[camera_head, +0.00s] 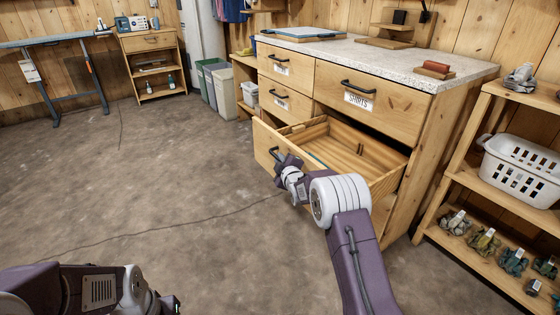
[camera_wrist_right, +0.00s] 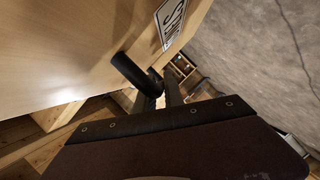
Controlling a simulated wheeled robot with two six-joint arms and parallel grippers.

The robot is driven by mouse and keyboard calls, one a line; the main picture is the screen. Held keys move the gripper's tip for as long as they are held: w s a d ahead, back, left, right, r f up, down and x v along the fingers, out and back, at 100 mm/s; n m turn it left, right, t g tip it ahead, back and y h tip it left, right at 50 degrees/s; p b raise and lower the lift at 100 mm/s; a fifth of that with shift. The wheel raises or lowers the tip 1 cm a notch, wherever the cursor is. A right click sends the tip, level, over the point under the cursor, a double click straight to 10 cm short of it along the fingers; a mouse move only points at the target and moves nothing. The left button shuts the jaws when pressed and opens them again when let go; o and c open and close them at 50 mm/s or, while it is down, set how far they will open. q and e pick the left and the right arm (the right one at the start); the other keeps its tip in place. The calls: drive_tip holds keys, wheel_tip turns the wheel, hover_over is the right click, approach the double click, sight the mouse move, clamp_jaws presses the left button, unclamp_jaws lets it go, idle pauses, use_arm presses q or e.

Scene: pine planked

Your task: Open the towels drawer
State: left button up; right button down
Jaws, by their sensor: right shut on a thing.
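A wide lower wooden drawer (camera_head: 263,146) of the dresser stands pulled well out, its inside in view. Its front label shows only in part in the right wrist view (camera_wrist_right: 171,18), and I cannot read it whole. My right gripper (camera_head: 284,163) is shut on the drawer's dark bar handle (camera_head: 274,153); the handle also shows in the right wrist view (camera_wrist_right: 131,70), between the fingers. Only a piece of my left arm shows at the bottom left; its gripper is out of view.
The dresser's speckled top (camera_head: 410,60) holds a brush-like block (camera_head: 435,67). The shut drawer above is labelled SHIRTS (camera_head: 358,101). A shelf with a white basket (camera_head: 522,170) stands close at the right. The concrete floor (camera_head: 150,180) left of the drawer is clear.

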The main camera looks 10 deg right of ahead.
idle(0.3)
drive_tip(key=c, duration=1.5)
unclamp_jaws()
drive_tip(key=shift+o, duration=0.2)
drive_tip(key=p+v, duration=0.3)
drive_tip(key=v, duration=0.6)
drive_tip(key=shift+p, duration=0.35)
